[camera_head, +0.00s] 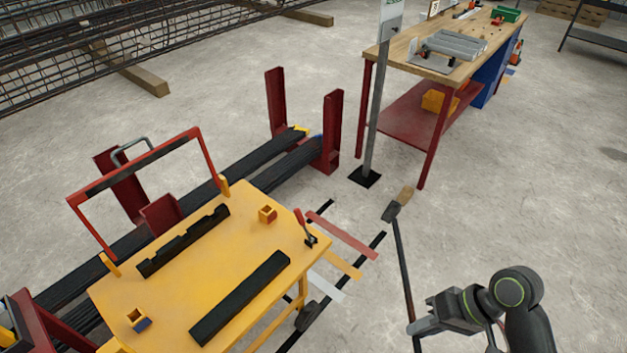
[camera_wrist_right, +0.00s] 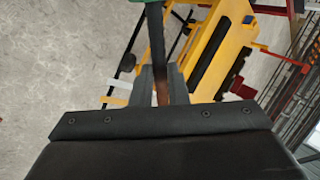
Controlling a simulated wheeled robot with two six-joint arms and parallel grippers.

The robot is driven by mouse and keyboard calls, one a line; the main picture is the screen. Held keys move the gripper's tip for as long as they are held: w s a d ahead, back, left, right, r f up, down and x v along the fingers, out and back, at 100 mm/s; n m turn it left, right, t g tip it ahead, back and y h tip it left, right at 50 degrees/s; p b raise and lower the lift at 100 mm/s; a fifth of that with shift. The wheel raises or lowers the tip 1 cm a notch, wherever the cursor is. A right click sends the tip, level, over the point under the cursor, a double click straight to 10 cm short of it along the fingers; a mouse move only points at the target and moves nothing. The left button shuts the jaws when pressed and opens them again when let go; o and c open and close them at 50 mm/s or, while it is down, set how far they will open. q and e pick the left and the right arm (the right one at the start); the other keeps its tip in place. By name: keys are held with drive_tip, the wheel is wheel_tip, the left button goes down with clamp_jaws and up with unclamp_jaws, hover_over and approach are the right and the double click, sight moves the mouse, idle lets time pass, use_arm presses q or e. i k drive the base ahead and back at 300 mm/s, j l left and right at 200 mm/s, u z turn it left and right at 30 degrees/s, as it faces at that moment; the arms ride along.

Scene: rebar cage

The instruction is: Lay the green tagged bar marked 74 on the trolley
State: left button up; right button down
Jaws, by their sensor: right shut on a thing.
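My right gripper (camera_head: 416,327) is shut on a long dark bar (camera_head: 404,270), which stands steeply in the head view above the floor, right of the yellow trolley. My left gripper is out of view.
A rack with red posts (camera_head: 332,132) holds dark bars (camera_head: 259,156) behind the trolley. Coloured floor strips (camera_head: 342,236) lie right of the trolley. A grey signpost (camera_head: 375,112) and a wooden workbench (camera_head: 398,62) stand farther back.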

sight(178, 285)
drive_tip(key=i+u, duration=0.15)
drive_tip(key=u, duration=0.35)
drive_tip(key=i+l+u, duration=0.1)
drive_tip(key=u, duration=0.35)
drive_tip(key=i+l+u, duration=0.1)
drive_tip(key=u, duration=0.4)
drive_tip(key=i+l+u, duration=0.15)
drive_tip(key=u, duration=0.25)
drive_tip(key=i+l+u, duration=0.2)
drive_tip(key=u, duration=0.2)
drive_tip(key=l, duration=0.05)
